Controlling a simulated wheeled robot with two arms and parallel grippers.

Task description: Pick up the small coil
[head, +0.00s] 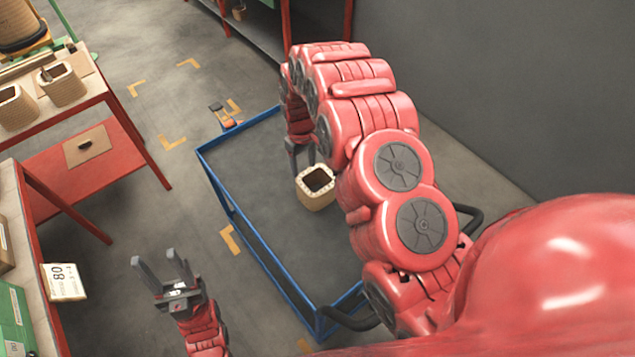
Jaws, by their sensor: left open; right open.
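A small cream-coloured coil (316,196) with a dark square opening stands in the blue-framed cart, towards its right side. My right gripper (301,160) hangs just behind the coil in the picture, its grey fingers close to the coil's far edge. It is open; whether a finger touches the coil cannot be told. My own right arm hides part of the cart around it. My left gripper (160,266) is open and empty, left of the cart over the floor. Two similar coils (62,84) (17,107) stand on the red-framed table at the upper left.
The blue-framed cart (237,220) has a dark, largely bare bed. The red-framed table (105,88) stands at upper left with a lower shelf. A bench (33,222) with a green box (14,318) edges the left side. A grey wall (470,75) bounds the right.

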